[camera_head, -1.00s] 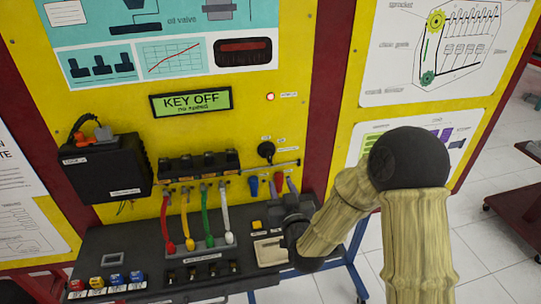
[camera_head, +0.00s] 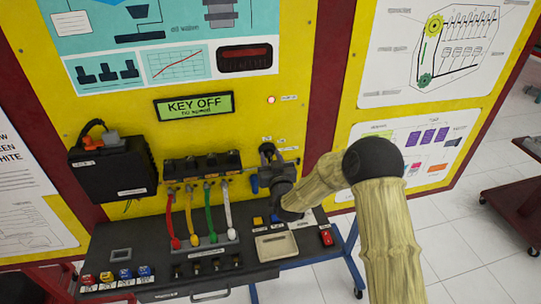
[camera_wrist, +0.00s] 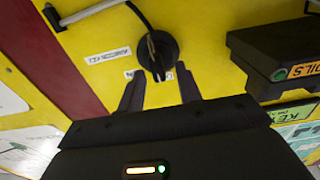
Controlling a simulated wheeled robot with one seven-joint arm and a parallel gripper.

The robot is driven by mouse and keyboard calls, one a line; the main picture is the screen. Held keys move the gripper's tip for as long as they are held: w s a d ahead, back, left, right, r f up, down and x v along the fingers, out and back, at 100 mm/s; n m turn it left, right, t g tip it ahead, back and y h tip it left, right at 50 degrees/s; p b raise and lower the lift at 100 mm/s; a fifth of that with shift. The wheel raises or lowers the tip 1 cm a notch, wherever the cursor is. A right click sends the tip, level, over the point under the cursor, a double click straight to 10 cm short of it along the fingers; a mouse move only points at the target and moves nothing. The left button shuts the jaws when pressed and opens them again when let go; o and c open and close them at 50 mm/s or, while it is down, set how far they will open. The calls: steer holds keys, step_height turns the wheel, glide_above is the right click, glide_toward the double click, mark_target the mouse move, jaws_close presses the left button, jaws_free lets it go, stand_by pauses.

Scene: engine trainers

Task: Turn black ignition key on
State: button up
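The black ignition key (camera_wrist: 154,50) sits in a round black switch (camera_wrist: 170,52) on the yellow panel, with small white labels beside it. In the wrist view, my gripper (camera_wrist: 160,84) has its two dark fingers spread apart, with the switch just beyond and between the tips. The fingers look apart from the key. In the head view, my gripper (camera_head: 270,158) is in front of the panel at the switch and hides most of it. The display (camera_head: 194,105) reads "KEY OFF".
A red light (camera_head: 271,100) glows right of the display. Coloured cables (camera_head: 190,215) and a black box (camera_head: 112,170) are to the left of my gripper. A black shelf (camera_head: 110,240) with buttons is below. A thin rod crosses the panel near my gripper.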

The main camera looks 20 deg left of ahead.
jaws_close()
